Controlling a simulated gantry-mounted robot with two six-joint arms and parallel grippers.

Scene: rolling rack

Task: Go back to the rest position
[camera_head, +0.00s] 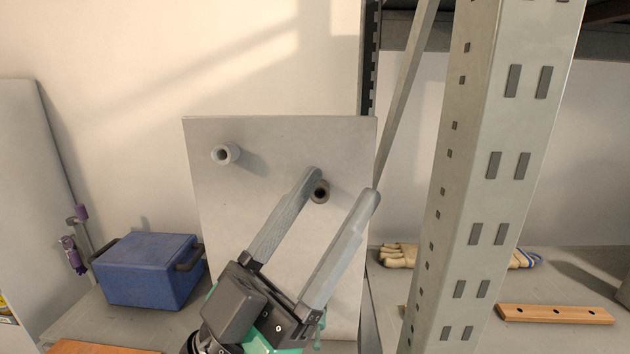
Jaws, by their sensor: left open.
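My left gripper (342,184) shows in the middle of the head view, pointing up and to the right. Its two grey fingers are spread wide with nothing held between them. Behind it stands a pale upright panel (270,135) with two short hollow pegs. One light peg (225,154) is at the upper left of the panel. The darker-mouthed peg (320,191) appears between the fingers, close to the left fingertip; I cannot tell whether they touch. My right gripper is not in view.
A grey perforated rack post (478,180) stands close on the right. A blue box (148,272) sits left of the panel. On the right surface lie a glove (399,255) and a wooden strip with holes (556,315). The wall area above the panel is clear.

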